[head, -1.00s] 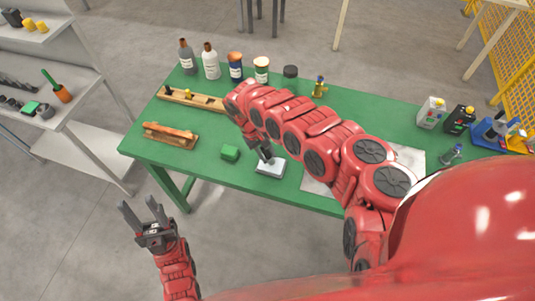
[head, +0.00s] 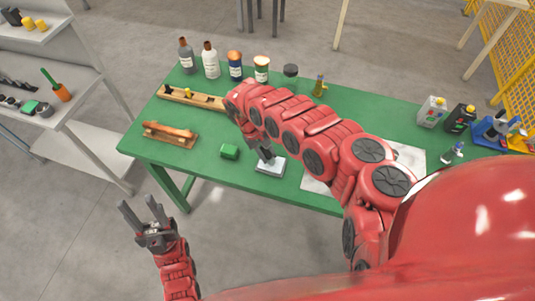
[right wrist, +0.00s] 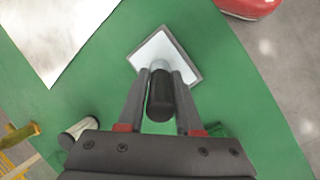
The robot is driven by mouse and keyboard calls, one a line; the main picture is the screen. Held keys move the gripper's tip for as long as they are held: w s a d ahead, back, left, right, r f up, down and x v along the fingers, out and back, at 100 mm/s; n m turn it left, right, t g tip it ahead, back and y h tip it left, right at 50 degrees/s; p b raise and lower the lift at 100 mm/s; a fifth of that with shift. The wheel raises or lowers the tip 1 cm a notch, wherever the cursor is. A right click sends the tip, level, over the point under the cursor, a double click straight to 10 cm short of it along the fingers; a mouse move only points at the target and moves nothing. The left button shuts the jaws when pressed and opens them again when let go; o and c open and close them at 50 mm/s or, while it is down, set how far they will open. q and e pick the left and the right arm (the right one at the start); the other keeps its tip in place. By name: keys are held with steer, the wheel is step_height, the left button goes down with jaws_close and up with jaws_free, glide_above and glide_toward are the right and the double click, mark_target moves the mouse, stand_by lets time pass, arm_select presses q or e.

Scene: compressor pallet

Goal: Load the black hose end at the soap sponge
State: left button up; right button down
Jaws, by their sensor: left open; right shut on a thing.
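The black hose end (right wrist: 160,98) is a dark cylinder with a pale tip, between the fingers of my right gripper (right wrist: 160,75) in the right wrist view. My right gripper is shut on it. A white pad in a shallow grey tray, which looks like the soap sponge (right wrist: 174,47), lies just beyond the tip; I cannot tell whether they touch. In the head view, the soap sponge (head: 271,169) lies near the green table's front edge, with my right gripper (head: 264,153) right over it. My left gripper (head: 139,206) is open and empty, off the table at the lower left.
A green block (head: 229,151) lies left of the sponge on the green table (head: 205,128). Two wooden holders (head: 170,139) (head: 186,97) stand further left. Bottles and jars (head: 235,66) line the back. A metal plate (head: 407,158) and small containers (head: 431,112) are to the right.

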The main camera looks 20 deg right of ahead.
stand_by(0.5)
step_height(320, 180, up, 2)
steer(key=shift+p, duration=0.95)
step_height(320, 180, up, 5)
steer(key=p, duration=0.4)
steer(key=shift+f, duration=0.1)
